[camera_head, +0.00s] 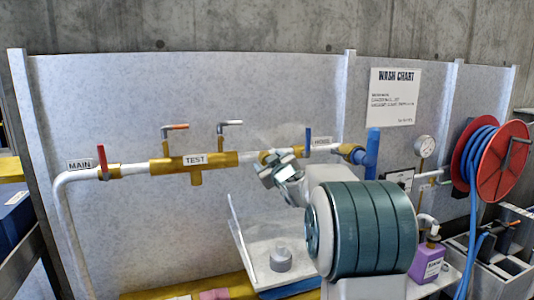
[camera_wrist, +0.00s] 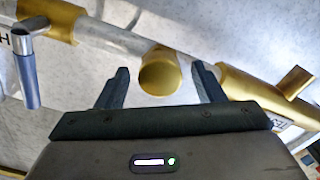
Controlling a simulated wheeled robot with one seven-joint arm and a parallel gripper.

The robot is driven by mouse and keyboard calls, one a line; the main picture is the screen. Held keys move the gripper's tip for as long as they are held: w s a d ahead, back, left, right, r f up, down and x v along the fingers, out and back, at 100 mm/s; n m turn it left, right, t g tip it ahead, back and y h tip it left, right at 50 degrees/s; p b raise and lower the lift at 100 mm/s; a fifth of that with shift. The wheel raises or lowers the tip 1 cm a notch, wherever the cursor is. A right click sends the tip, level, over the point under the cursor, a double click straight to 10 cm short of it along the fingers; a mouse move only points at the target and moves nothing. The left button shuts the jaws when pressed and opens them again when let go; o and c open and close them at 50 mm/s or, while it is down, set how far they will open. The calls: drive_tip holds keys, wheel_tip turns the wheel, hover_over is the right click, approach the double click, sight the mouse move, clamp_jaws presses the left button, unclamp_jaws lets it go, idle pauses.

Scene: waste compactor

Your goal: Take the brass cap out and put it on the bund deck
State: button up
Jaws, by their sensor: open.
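The brass cap (camera_wrist: 160,76) shows in the wrist view as a round brass end on the pipe run, lying between my two fingers. My gripper (camera_wrist: 159,72) is open, with one finger on each side of the cap and a visible gap on both sides; I cannot tell the depth between them. In the head view my gripper (camera_head: 274,172) is at the pipe right of the TEST fitting (camera_head: 195,162), and it hides the cap. A pale deck with a raised side panel (camera_head: 262,275) lies below; I cannot tell if this is the bund deck.
A grey cylinder (camera_head: 281,259) stands on the pale deck. The red-handled MAIN valve (camera_head: 102,160) is left, and the blue HOSE lever (camera_head: 308,140) is close right of my gripper, also in the wrist view (camera_wrist: 27,82). A purple container (camera_head: 427,264) and hose reel (camera_head: 500,160) are right.

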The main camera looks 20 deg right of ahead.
drive_tip(key=m+p, duration=0.3)
drive_tip(key=m, duration=0.2)
drive_tip(key=shift+c, duration=0.3)
drive_tip(key=c, duration=1)
drive_tip(key=shift+n+b, duration=2.2)
drive_tip(key=shift+n, duration=0.2)
